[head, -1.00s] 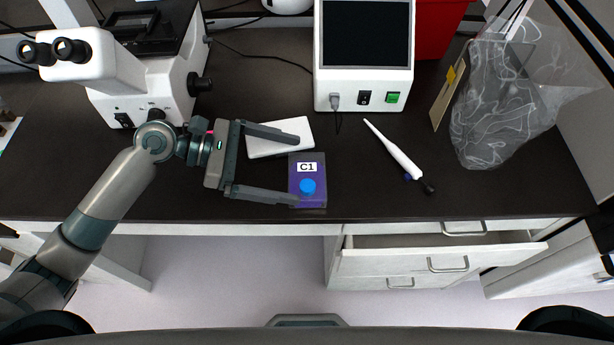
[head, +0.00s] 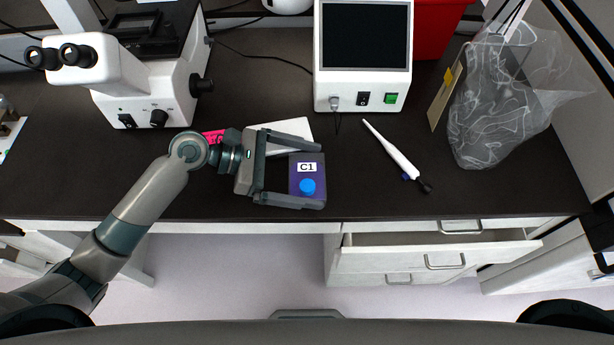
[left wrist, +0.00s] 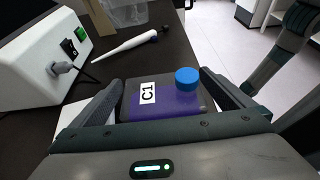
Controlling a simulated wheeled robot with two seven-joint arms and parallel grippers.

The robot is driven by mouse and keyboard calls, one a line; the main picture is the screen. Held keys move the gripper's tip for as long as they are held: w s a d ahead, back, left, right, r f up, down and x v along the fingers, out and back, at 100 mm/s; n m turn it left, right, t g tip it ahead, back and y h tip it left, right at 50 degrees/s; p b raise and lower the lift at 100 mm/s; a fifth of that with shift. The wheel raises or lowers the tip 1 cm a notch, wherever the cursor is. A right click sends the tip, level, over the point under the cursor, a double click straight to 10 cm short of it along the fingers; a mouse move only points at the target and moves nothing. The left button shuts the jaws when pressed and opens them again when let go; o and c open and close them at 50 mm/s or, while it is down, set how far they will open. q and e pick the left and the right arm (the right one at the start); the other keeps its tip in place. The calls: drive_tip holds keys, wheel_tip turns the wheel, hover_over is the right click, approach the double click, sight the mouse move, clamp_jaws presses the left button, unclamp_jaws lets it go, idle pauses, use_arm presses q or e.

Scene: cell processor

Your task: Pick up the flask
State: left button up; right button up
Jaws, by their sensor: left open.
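The flask (head: 308,171) is a dark purple box-like container with a blue cap and a white "C1" label. It lies on the dark bench near its front edge. My left gripper (head: 322,175) is open, with one finger along the flask's far side and one along its near side. In the left wrist view the flask (left wrist: 165,103) sits between the two fingers (left wrist: 162,90), with its blue cap at the right. I cannot tell whether either finger touches it. My right gripper is not in view.
A white flat item (head: 290,128) lies behind the flask, partly under the far finger. A microscope (head: 150,75) stands at the left, a white device with a screen (head: 362,92) behind. A pipette (head: 392,150) and a clear bag (head: 490,115) are to the right. A drawer (head: 440,240) is open below.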

sight(308, 165)
use_arm(q)
drive_tip(key=c, duration=0.7)
drive_tip(key=shift+c, duration=0.2)
drive_tip(key=shift+r, duration=0.15)
drive_tip(key=shift+r, duration=0.55)
drive_tip(key=r, duration=0.1)
drive_tip(key=s+r+b, duration=0.1)
drive_tip(key=r, duration=0.1)
drive_tip(key=shift+d+r, duration=0.15)
drive_tip(key=s+d+r, duration=0.1)
drive_tip(key=s+r, duration=0.5)
drive_tip(key=s, duration=0.4)
drive_tip(key=shift+s+d+r, duration=0.2)
drive_tip(key=shift+s+d, duration=0.05)
drive_tip(key=shift+d, duration=0.1)
